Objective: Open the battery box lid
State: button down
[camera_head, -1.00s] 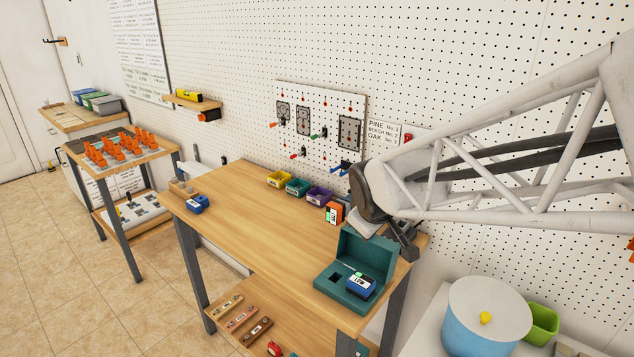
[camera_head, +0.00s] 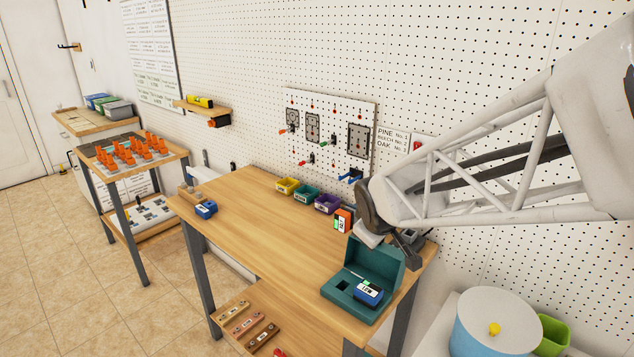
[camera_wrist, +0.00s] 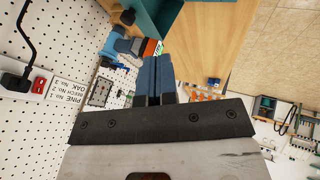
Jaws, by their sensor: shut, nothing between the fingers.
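The teal battery box (camera_head: 357,312) sits on the right end of the wooden bench. Its lid (camera_head: 374,259) is raised, standing up along the back of the box. A blue battery with a white and green label (camera_head: 368,292) sits in the right compartment; the left compartment looks empty. My gripper (camera_head: 411,243) is just behind and right of the raised lid, partly hidden by it. In the wrist view the two dark blue fingers (camera_wrist: 155,78) are together with nothing between them. Teal box parts (camera_wrist: 157,12) show beyond the fingertips; contact cannot be told.
An orange battery (camera_head: 343,220) stands behind the box. Yellow (camera_head: 287,186), teal (camera_head: 306,194) and purple (camera_head: 327,203) bins line the back of the bench. Another blue battery (camera_head: 206,209) is at the far left. The bench middle is clear.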

aim_at(378, 247)
jog(key=w+d+f, duration=0.3)
jog(key=w+f, duration=0.4)
dwell(0.6)
jog(key=shift+d, duration=0.1)
jog(key=shift+w+d+f, duration=0.15)
jog(key=shift+w+d, duration=0.35)
jog(key=shift+w+d+f, duration=0.15)
jog(key=shift+w+d, duration=0.3)
jog(key=shift+s+a, duration=0.2)
jog(key=shift+s+a+r, duration=0.1)
jog(key=shift+s+a, duration=0.25)
jog(key=shift+s+a+r, duration=0.1)
dwell(0.6)
